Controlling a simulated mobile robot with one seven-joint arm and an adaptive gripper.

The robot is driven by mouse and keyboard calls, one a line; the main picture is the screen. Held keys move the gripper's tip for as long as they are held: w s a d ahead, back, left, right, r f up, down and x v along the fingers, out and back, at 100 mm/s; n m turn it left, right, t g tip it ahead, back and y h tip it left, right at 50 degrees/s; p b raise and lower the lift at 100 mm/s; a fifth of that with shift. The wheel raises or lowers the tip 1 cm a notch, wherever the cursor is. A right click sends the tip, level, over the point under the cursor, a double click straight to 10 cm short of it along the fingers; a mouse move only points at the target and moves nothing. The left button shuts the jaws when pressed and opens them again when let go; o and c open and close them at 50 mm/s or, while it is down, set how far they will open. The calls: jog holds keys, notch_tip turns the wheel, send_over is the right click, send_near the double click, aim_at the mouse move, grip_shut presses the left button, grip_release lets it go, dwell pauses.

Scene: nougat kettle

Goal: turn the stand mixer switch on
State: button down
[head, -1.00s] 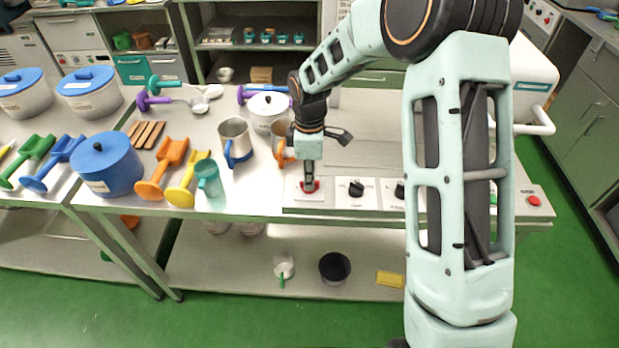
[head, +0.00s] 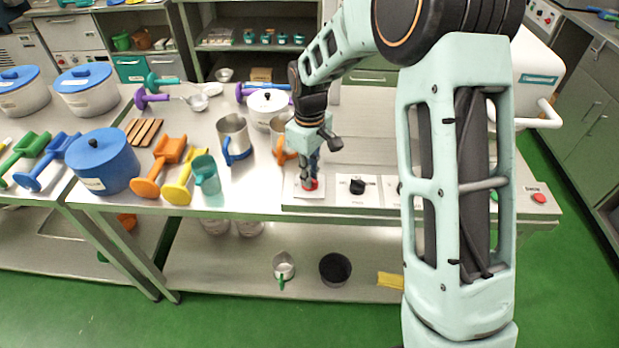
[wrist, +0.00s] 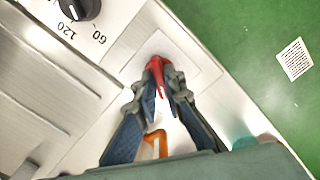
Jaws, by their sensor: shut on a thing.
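The stand mixer switch is a red piece (wrist: 157,74) on a pale square plate on the front panel. It also shows in the head view as a bit of red (head: 311,184) under my gripper. My gripper (wrist: 160,93) points down at it, its two dark fingers shut on the red switch. The fingers hide part of the switch, so its on or off position cannot be told. The stand mixer's white body (head: 538,75) shows at the right, partly behind my arm.
A black knob (head: 357,186) sits on the panel right of the switch; it is large in the wrist view (wrist: 80,8). A red button (head: 539,198) is at the far right.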

jog(key=m+b, duration=0.1)
jog(key=m, duration=0.4)
jog(key=shift+m+b, duration=0.3)
jog(key=m, duration=0.5)
jog(key=shift+m+b, duration=0.4)
jog(key=c, duration=2)
grip_release()
jog(key=shift+r, duration=0.1)
notch_tip(320, 180, up, 12)
jog(key=shift+f, duration=0.1)
jog(key=shift+m, duration=0.3)
